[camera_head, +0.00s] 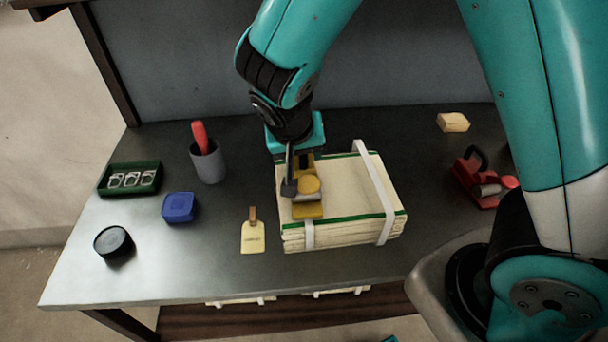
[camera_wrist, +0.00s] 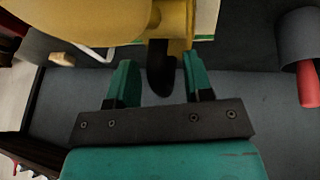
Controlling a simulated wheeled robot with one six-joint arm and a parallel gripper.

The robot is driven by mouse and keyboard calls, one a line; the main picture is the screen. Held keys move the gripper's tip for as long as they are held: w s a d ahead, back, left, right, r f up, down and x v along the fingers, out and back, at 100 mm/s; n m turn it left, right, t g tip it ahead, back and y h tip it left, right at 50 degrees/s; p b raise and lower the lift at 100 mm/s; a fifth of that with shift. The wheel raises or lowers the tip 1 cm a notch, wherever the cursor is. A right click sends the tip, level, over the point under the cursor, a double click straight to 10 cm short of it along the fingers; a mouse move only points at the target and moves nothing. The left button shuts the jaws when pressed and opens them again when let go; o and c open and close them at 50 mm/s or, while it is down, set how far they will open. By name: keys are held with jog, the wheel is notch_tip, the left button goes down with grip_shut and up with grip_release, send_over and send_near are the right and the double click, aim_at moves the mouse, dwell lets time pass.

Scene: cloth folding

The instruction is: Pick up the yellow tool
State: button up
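The yellow tool (camera_head: 307,209) rests on top of a strapped stack of cream cloth (camera_head: 345,185) with green edging. In the wrist view its yellow body (camera_wrist: 95,20) fills the top, and a dark handle-like part (camera_wrist: 160,68) points down. My gripper (camera_head: 303,160) is over the back of the stack, at the tool's far end. In the wrist view my gripper's teal fingers (camera_wrist: 157,66) are apart, with the dark part between them and gaps on both sides. In the head view, my arm and gripper hide part of the tool.
A grey cup (camera_head: 208,163) with a red-handled item, a green tray (camera_head: 130,179), a blue box (camera_head: 179,207), a black round tin (camera_head: 113,242) and a tag (camera_head: 253,236) lie left. A red tool (camera_head: 480,182) and a tan block (camera_head: 453,122) lie right.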

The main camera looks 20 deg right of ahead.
grip_shut()
jog(key=shift+s+f, duration=0.15)
jog(key=shift+s, duration=0.05)
dwell(1.0)
